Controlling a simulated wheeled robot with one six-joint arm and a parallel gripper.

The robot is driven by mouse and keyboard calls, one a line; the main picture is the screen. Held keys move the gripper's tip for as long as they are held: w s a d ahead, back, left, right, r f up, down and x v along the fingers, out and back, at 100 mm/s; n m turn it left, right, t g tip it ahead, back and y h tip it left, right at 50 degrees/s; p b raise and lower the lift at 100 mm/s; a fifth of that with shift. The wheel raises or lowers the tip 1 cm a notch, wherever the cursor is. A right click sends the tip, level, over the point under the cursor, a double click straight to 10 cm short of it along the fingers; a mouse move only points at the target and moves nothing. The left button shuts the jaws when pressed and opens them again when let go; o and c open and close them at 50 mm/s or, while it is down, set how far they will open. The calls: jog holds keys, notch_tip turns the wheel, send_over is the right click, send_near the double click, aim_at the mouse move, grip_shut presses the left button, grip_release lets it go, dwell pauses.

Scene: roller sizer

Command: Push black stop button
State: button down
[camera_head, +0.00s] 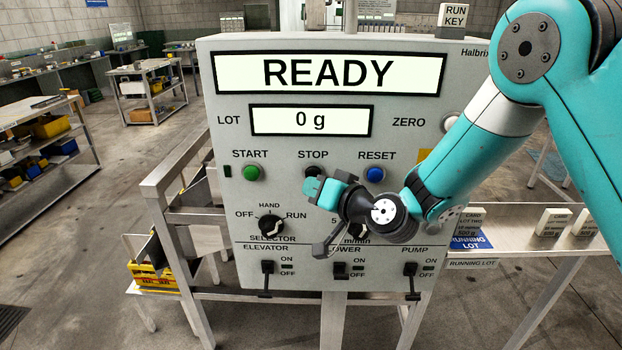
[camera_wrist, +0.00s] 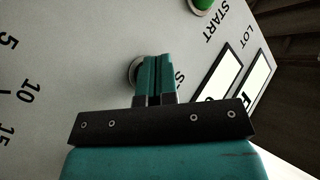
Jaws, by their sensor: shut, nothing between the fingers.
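The black STOP button (camera_head: 313,171) sits on the grey control panel (camera_head: 222,130), under the STOP label and between the green START button (camera_head: 252,173) and the blue RESET button (camera_head: 375,174). My gripper (camera_head: 312,188) is shut and empty in front of the panel, its teal fingertips at the button's lower edge in the head view. In the wrist view my shut fingers (camera_wrist: 153,62) cover most of the STOP button, and only part of its ring (camera_wrist: 134,70) shows on their left. I cannot tell whether the fingertips touch it.
The selector knob (camera_head: 271,225) reads near HAND, below START. My wrist partly hides a speed dial (camera_head: 357,231). Toggle switches (camera_head: 267,268) line the panel's bottom.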

jog(key=shift+s, duration=0.2)
jog(key=s+b, duration=0.2)
jog(key=s, duration=0.3)
jog(key=shift+a, duration=0.1)
dwell(0.4)
dwell(0.4)
